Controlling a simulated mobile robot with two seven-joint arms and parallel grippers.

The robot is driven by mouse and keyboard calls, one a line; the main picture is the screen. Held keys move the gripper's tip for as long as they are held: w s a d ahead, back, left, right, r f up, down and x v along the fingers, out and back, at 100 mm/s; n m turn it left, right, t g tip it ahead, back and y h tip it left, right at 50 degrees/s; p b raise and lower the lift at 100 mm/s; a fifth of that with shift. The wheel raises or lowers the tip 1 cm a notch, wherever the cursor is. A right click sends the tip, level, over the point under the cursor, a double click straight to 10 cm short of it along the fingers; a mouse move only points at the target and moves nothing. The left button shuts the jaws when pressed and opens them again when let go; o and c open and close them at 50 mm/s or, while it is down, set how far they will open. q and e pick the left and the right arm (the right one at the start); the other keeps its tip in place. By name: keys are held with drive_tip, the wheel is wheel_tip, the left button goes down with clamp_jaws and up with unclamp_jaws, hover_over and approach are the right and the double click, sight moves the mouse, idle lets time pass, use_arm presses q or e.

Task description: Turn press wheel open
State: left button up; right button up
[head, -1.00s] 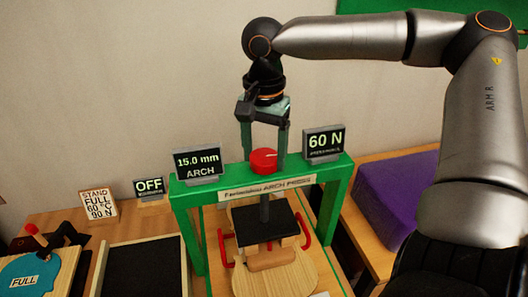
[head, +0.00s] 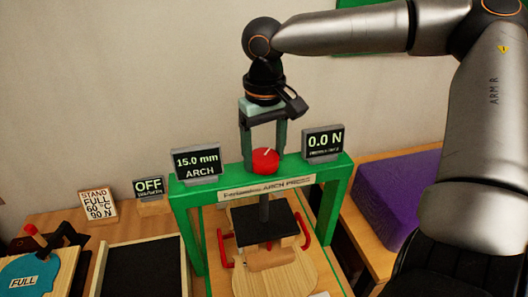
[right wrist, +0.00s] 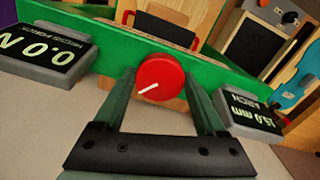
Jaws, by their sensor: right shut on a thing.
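The red press wheel (head: 266,161) sits on top of the green press frame (head: 200,193), with a white mark on its top. My right gripper (head: 264,150) points down from above and is shut on the wheel, one finger on each side. The right wrist view shows the wheel (right wrist: 160,77) between the fingertips, its white mark pointing to the lower left. The force display (head: 323,142) reads 0.0 N and the arch display (head: 196,162) reads 15.0 mm. Below the frame, a black press plate (head: 265,222) sits over a wooden violin plate (head: 285,280). My left gripper is not in view.
A purple block (head: 400,190) stands on the right. On the left are a sign reading STAND FULL 60 °C 90 N (head: 97,204), an OFF display (head: 148,187), a black-topped tray (head: 145,272) and a blue piece marked FULL (head: 25,277).

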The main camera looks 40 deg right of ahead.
sight(265, 156)
drive_tip(key=n, duration=1.3)
drive_tip(key=shift+n, duration=0.4)
drive_tip(key=n, duration=0.6)
drive_tip(key=shift+w+d, duration=0.1)
drive_tip(key=n, duration=0.6)
drive_tip(key=shift+w+n, duration=0.1)
drive_tip(key=shift+n, duration=0.2)
drive_tip(key=o, duration=1.3)
wheel_tip(265, 156, up, 13)
drive_tip(key=shift+f, duration=0.2)
